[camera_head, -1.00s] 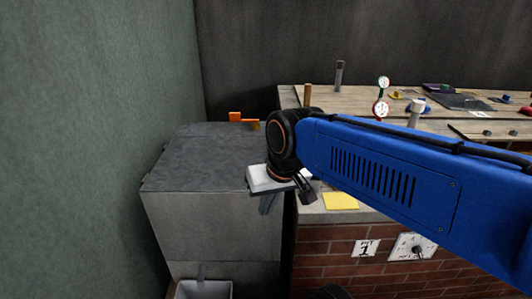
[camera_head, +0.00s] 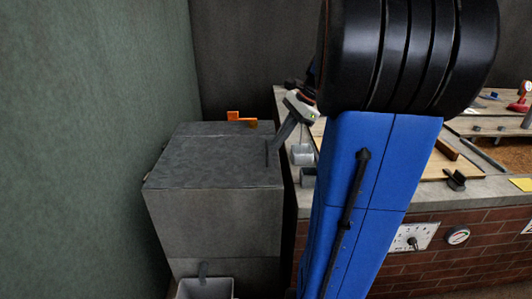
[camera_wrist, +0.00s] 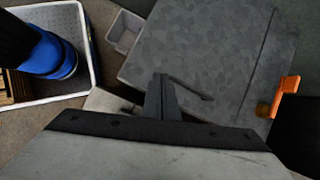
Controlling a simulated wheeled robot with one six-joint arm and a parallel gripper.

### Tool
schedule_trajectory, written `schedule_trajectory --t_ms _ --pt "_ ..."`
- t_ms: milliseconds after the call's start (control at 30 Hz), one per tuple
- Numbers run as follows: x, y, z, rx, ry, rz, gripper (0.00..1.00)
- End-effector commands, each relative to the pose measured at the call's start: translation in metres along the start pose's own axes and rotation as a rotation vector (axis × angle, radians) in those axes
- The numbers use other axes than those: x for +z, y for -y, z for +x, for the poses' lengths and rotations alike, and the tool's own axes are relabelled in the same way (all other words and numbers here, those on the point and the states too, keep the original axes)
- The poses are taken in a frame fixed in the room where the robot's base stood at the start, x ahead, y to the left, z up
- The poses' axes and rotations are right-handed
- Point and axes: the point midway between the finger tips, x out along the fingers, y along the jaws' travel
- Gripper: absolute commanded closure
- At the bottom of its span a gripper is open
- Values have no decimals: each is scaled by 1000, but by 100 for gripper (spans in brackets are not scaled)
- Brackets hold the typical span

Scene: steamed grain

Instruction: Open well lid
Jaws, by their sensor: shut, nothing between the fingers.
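The grey metal box (camera_head: 210,225) stands at the left with a flat, mottled lid (camera_head: 205,165) lying closed on top. The lid fills the upper middle of the wrist view (camera_wrist: 200,50), with a thin dark bar, apparently its handle (camera_wrist: 190,88), near the edge closest to my gripper. My gripper (camera_head: 271,149) is shut and empty at the lid's right edge, tilted down to the left. In the wrist view my gripper (camera_wrist: 160,78) appears beside the bar's end; I cannot tell whether they touch.
An orange bracket (camera_head: 240,118) sits at the box's back edge. A small grey bin (camera_head: 204,289) stands below its front. A brick-fronted workbench (camera_head: 400,255) is close on the right, with grey cylinders (camera_head: 303,155) near its edge. A green wall (camera_head: 80,150) borders the left.

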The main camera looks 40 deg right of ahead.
Motion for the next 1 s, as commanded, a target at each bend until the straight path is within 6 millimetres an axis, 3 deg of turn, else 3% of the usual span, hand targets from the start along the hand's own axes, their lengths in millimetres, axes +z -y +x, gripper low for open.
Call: schedule_trajectory --t_ms 33,200,467,1000 --pt "-16 8 -7 -11 23 72 100" --pt "-53 26 -25 -37 92 260 100" --pt "-71 34 -32 -50 130 353 100" --pt "-61 38 44 -48 129 350 100"
